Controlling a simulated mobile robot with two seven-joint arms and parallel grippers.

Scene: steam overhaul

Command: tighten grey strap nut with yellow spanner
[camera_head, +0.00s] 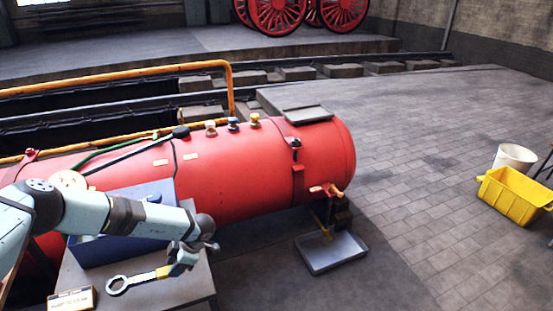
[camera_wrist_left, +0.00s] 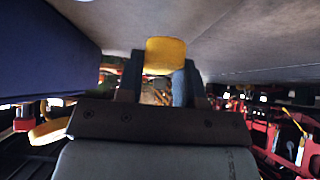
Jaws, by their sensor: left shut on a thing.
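The yellow spanner (camera_head: 140,278) has a grey ring end at its left and a yellow handle. My left gripper (camera_head: 181,261) is shut on its handle, just above the grey bench top. In the left wrist view the yellow handle (camera_wrist_left: 165,56) sits between the fingers of my left gripper (camera_wrist_left: 160,75). A red strap (camera_head: 298,182) wraps the red boiler near its right end. A small dark fitting with a greyish part (camera_head: 296,144) stands on that strap; I cannot tell for sure that it is the grey strap nut. The spanner is well apart from it. My right gripper is out of view.
The red boiler (camera_head: 235,165) fills the middle. A blue box (camera_head: 95,252) and a small sign (camera_head: 72,300) are on the bench (camera_head: 195,290). A grey tray (camera_head: 332,252) lies below a brass tap (camera_head: 335,191). A yellow crate (camera_head: 512,197) and white bucket (camera_head: 514,157) stand right; paving between is clear.

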